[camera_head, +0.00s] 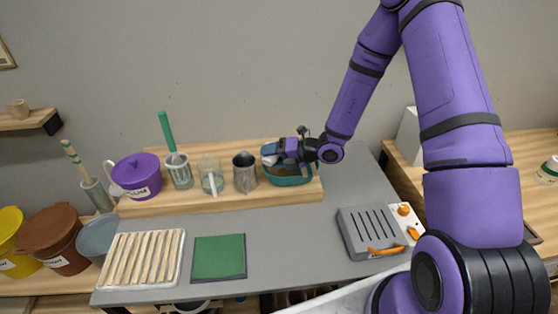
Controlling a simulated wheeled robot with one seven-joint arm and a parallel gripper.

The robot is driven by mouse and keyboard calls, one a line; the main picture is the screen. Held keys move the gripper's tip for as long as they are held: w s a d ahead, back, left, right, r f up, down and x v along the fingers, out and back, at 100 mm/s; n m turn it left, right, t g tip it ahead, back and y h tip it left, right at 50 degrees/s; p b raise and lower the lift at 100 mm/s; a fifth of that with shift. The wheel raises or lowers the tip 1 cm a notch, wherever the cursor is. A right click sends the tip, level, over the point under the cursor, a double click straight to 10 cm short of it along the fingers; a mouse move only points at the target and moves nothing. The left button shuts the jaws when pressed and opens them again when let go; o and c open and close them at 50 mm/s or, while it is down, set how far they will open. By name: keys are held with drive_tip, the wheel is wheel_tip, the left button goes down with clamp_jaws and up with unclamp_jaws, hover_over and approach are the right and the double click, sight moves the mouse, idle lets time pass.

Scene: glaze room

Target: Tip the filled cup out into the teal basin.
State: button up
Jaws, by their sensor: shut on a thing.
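The teal basin (290,181) stands at the right end of the raised wooden board on the grey table. My gripper (272,153) reaches in from the right and is directly over the basin. It is shut on a small blue cup (268,148), which is largely covered by the gripper. The cup's exact tilt and what is inside it cannot be made out. Something brownish shows inside the basin below the gripper, too small to tell clearly.
On the board (230,198) left of the basin stand a metal pitcher (245,173), a clear glass (211,177), a holder with a green-handled tool (179,172) and a purple pot (138,178). A ribbed rack (143,258), green mat (218,257) and grey slotted box (370,231) lie in front.

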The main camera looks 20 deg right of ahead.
drive_tip(key=shift+r+m, duration=0.15)
drive_tip(key=shift+m, duration=0.15)
drive_tip(key=shift+w+d+f+m+g+y, duration=0.3)
drive_tip(key=shift+w+d+f+m+y, duration=0.2)
drive_tip(key=shift+w+d+m, duration=0.15)
drive_tip(key=shift+w+r+m, duration=0.1)
drive_tip(key=shift+r+m, duration=0.05)
drive_tip(key=shift+m, duration=0.1)
drive_tip(key=shift+w+d+r+m+g+y+p, duration=0.2)
drive_tip(key=shift+m+y, duration=0.1)
drive_tip(key=shift+m, duration=0.15)
drive_tip(key=shift+w+d+r+m+g+y+p, duration=0.15)
drive_tip(key=shift+m+y, duration=0.15)
drive_tip(key=shift+m, duration=0.15)
drive_tip(key=r, duration=0.1)
drive_tip(key=r+m, duration=0.1)
drive_tip(key=r+m+y, duration=0.1)
drive_tip(key=shift+w+d+r, duration=0.2)
drive_tip(key=shift+w+d, duration=0.05)
drive_tip(key=f, duration=0.1)
drive_tip(key=f+n, duration=0.1)
drive_tip(key=f, duration=0.1)
drive_tip(key=shift+s+a+f+n+h, duration=0.15)
drive_tip(key=shift+s+a+n+h, duration=0.25)
drive_tip(key=shift+f+n, duration=0.1)
drive_tip(key=shift+n, duration=0.2)
